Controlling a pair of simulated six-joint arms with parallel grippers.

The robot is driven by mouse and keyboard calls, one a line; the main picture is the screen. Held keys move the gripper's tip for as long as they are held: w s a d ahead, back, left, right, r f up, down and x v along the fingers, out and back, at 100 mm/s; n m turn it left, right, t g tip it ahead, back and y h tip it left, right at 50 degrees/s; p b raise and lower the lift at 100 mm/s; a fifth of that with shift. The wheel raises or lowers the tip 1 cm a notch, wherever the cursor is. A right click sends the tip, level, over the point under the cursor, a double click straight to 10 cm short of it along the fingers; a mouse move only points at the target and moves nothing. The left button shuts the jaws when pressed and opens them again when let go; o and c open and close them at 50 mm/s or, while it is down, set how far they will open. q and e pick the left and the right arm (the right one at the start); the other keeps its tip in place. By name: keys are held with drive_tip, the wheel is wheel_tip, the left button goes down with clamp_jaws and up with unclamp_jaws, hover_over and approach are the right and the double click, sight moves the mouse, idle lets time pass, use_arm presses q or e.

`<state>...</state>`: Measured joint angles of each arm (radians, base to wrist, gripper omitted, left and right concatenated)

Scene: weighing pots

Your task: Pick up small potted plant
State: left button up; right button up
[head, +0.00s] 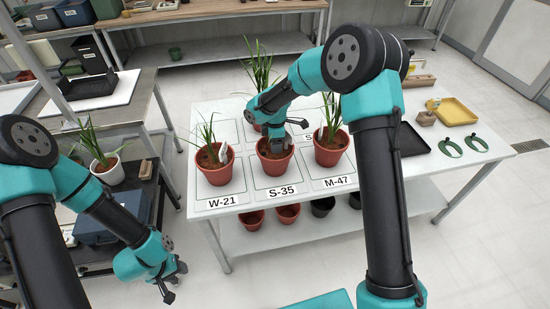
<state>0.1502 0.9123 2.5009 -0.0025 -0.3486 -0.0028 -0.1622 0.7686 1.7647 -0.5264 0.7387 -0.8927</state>
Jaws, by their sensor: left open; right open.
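Terracotta pots with grassy plants stand on the white table (420,178): one at label W-21 (214,172), one at S-35 (275,166), one at M-47 (327,156), and another behind (258,72), whose pot is partly hidden by my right arm. The S-35 pot looks slightly smaller than its neighbours. My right gripper (284,145) is open, pointing down over the S-35 pot's rim and hiding most of its plant; I cannot tell whether it touches. My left gripper (172,287) is open and empty, low at the left, away from the table.
A black tray (412,142), green ring-shaped items (462,146) and a yellow tray (456,111) lie at the table's right. Spare pots (288,213) stand on the shelf below. A white potted plant (107,170) stands on the left bench. The floor at front left is clear.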

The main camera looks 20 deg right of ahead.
drive_tip(key=shift+c, duration=0.3)
clamp_jaws()
idle(0.6)
idle(0.8)
